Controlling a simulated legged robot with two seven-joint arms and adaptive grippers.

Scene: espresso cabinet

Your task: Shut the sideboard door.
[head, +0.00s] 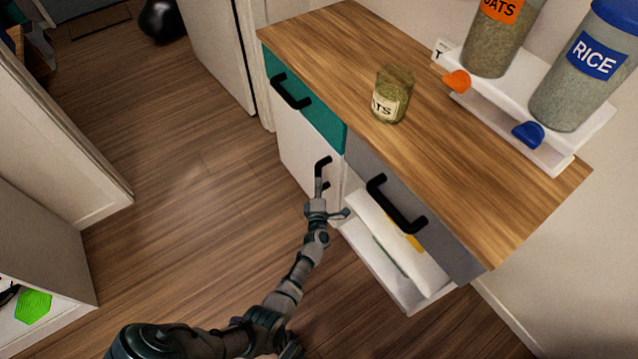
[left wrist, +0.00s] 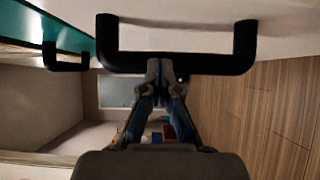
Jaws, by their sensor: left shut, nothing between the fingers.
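The sideboard (head: 440,150) has a wooden top, a teal drawer front and a grey drawer front. Its white door (head: 300,145) is under the teal drawer and looks flush or nearly so; I cannot tell whether a small gap is left. The black door handle (head: 323,165) is on its right side. My left gripper (head: 319,203) is at the lower part of this handle, shut and empty. In the left wrist view, a black handle (left wrist: 178,62) spans the top, just beyond the left fingertips (left wrist: 157,66). Contact is unclear. My right gripper is not in view.
The sideboard's right lower compartment (head: 405,300) is open, with pale and yellow items inside. A small jar (head: 393,95) stands on top, beside a white rack (head: 560,150) with two dispensers. Open wooden floor (head: 190,190) lies left of the sideboard. Another white cabinet (head: 45,240) stands far left.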

